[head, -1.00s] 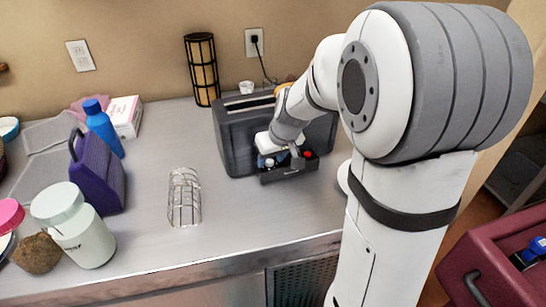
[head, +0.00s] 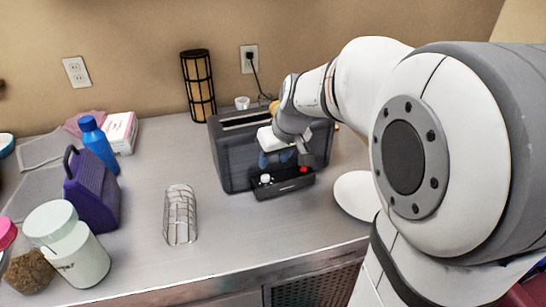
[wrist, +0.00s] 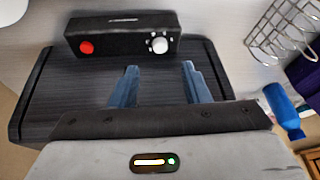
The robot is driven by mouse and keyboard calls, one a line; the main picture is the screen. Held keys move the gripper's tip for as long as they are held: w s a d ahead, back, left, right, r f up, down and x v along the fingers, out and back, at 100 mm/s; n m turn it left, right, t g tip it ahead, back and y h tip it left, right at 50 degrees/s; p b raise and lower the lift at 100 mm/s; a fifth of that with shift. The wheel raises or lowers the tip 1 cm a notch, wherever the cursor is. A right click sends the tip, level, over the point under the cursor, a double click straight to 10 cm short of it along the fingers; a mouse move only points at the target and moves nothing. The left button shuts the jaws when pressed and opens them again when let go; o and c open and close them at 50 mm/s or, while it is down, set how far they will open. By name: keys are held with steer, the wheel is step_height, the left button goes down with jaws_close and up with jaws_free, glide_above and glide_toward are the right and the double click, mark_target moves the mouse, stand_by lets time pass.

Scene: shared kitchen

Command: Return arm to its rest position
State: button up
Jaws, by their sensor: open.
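My gripper (head: 277,158) is in front of the dark grey toaster (head: 232,160), just above the toaster's front control panel (head: 285,184). In the wrist view its two blue fingers (wrist: 160,88) are spread apart with nothing between them. The wrist view also shows the control panel (wrist: 122,35) with a red button and a white knob. My white and grey arm fills the right side of the head view and hides part of the toaster's right side.
A purple grater-like box (head: 92,190), a blue bottle (head: 98,145) and a white jar (head: 70,245) stand farther left. A black lamp (head: 198,85) and an outlet with a cord (head: 249,60) are behind.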

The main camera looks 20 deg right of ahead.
steer(key=shift+s, duration=0.1)
steer(key=s+a+f+m+g+h, duration=0.1)
steer(key=s+f+m, duration=0.1)
steer(key=s, duration=1.6)
steer(key=shift+s+a+f+g+h, duration=0.15)
steer(key=shift+s+f+g+h, duration=0.2)
steer(key=shift+f, duration=0.15)
